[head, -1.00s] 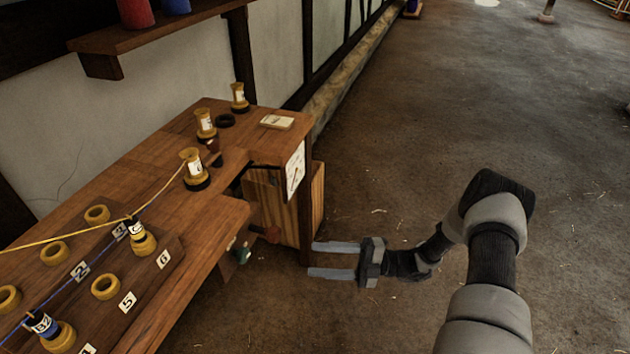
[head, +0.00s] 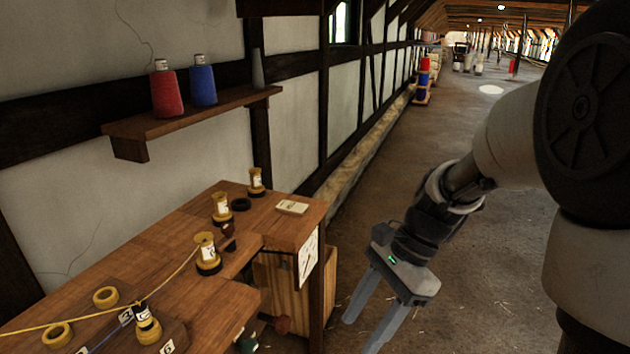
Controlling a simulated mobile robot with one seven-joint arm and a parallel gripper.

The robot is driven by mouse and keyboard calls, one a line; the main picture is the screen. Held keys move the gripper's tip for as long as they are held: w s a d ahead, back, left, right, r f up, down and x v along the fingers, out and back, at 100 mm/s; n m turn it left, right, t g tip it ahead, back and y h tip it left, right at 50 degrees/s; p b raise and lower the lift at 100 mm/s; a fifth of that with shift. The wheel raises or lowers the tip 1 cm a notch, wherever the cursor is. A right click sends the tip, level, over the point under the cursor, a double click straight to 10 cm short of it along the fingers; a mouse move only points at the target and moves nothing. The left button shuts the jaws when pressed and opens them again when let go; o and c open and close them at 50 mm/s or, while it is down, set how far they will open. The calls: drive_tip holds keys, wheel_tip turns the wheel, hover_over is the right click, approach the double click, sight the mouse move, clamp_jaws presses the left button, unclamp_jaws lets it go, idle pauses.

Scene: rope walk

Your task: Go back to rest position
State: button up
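My gripper (head: 362,335) hangs over the floor to the right of the wooden workbench (head: 190,302). Its two grey fingers point down and to the left, spread apart, with nothing between them. It touches neither the bench nor anything on it. My arm (head: 455,205) bends in from the right side of the head view.
Several yellow bobbins, one of them here (head: 207,254), stand on the bench, with a yellow rope (head: 120,315) strung across it. A shelf (head: 190,115) holds a red spool (head: 164,90) and a blue spool (head: 202,86). A wooden box (head: 275,285) stands under the bench end. The aisle floor (head: 490,125) is largely clear.

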drive_tip(key=s+d+r+n+t+h, duration=0.55)
drive_tip(key=s+r+n+t, duration=0.3)
drive_tip(key=r+n, duration=0.4)
wheel_tip(320, 180, up, 18)
drive_tip(key=n+p, duration=0.1)
drive_tip(key=p, duration=1.8)
drive_tip(key=shift+f+n+g, duration=0.15)
drive_tip(key=shift+n+g, duration=0.2)
